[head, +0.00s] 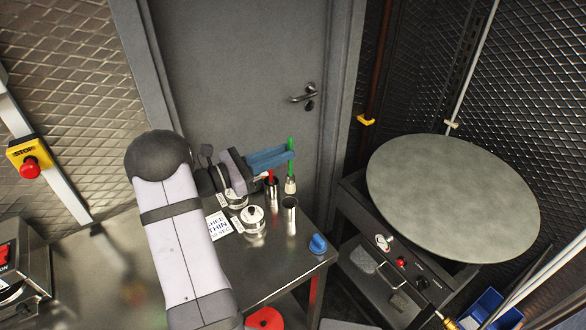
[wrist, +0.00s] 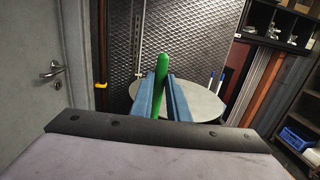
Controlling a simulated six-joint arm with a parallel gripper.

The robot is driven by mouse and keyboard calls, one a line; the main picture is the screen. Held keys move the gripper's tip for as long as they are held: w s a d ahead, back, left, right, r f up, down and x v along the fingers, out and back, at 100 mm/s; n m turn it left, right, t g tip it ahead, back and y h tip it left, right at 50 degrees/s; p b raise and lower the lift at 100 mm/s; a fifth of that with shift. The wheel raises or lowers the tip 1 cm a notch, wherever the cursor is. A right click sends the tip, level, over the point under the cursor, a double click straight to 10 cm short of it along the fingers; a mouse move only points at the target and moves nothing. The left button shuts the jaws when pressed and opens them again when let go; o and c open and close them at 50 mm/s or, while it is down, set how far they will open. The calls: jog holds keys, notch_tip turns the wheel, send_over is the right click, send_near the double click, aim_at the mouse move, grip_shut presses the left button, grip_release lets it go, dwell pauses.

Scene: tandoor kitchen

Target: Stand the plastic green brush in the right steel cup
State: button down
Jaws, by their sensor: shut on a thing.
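The green brush (head: 290,148) is upright, with its pale bristle end (head: 290,185) pointing down. My gripper (head: 291,153) has blue fingers shut on its green handle. The wrist view also shows the green handle (wrist: 161,82) between the two blue fingers, leaning slightly. The right steel cup (head: 290,217) stands on the steel table near its right edge, and its mouth looks empty. The bristle end appears just above and behind this cup's rim in the head view; the exact height is unclear. Another steel cup (head: 271,190) stands to the left and behind, with a red-handled thing (head: 270,176) in it.
A lidded steel pot (head: 253,218) and a printed card (head: 220,226) are left of the right cup. A blue object (head: 318,244) lies at the table's right corner. A grey door (head: 245,80) stands behind, and a large round grey lid (head: 452,195) is at right.

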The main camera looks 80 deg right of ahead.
jog(key=shift+w, duration=0.1)
jog(key=shift+f, duration=0.1)
notch_tip(320, 180, down, 10)
jog(key=b, duration=0.7)
dwell(0.6)
jog(key=c, duration=1.6)
grip_release()
jog(key=shift+c, duration=0.2)
